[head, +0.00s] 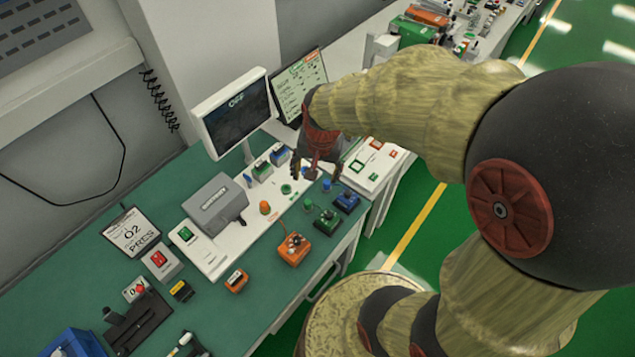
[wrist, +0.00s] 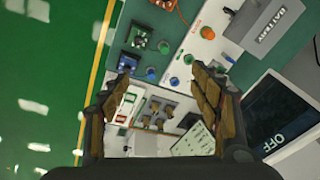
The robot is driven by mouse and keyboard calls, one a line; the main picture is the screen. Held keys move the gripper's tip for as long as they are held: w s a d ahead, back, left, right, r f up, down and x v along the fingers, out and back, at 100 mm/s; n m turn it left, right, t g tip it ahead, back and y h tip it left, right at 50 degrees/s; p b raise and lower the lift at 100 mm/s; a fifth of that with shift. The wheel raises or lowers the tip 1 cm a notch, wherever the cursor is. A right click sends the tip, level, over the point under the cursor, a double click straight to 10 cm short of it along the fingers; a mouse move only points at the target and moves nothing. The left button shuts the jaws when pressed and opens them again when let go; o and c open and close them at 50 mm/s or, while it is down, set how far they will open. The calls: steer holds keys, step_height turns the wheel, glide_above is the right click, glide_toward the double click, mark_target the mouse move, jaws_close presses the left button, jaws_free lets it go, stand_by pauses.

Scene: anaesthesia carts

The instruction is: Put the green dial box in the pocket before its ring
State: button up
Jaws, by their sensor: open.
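The green dial box (head: 327,221) stands on the green table mat near its front edge, between the orange dial box (head: 293,248) and the blue dial box (head: 346,201). It also shows in the wrist view (wrist: 138,38), left of the white board. A green ring-like piece (head: 286,189) sits on the white board (head: 240,232), between orange and blue ones; it shows in the wrist view (wrist: 188,59) too. My gripper (head: 318,172) is open and empty above the board's right end, apart from the green dial box. The pockets are too small to make out.
Small green (head: 308,204) and blue (head: 326,185) pieces lie near the dial boxes. A second white table section (head: 372,165) with several items adjoins at right.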

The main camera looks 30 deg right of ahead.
steer(key=s+a+r+n+t, duration=0.1)
steer(key=s+a+r+n, duration=0.2)
steer(key=s+r, duration=0.3)
steer(key=s+a+r+n+t, duration=0.2)
steer(key=s+a+r+n, duration=0.2)
steer(key=r, duration=0.5)
steer(key=shift+s+r+n, duration=0.4)
steer(key=shift+s+n, duration=0.3)
steer(key=shift+s, duration=0.25)
step_height(320, 180, down, 15)
steer(key=b, duration=1.5)
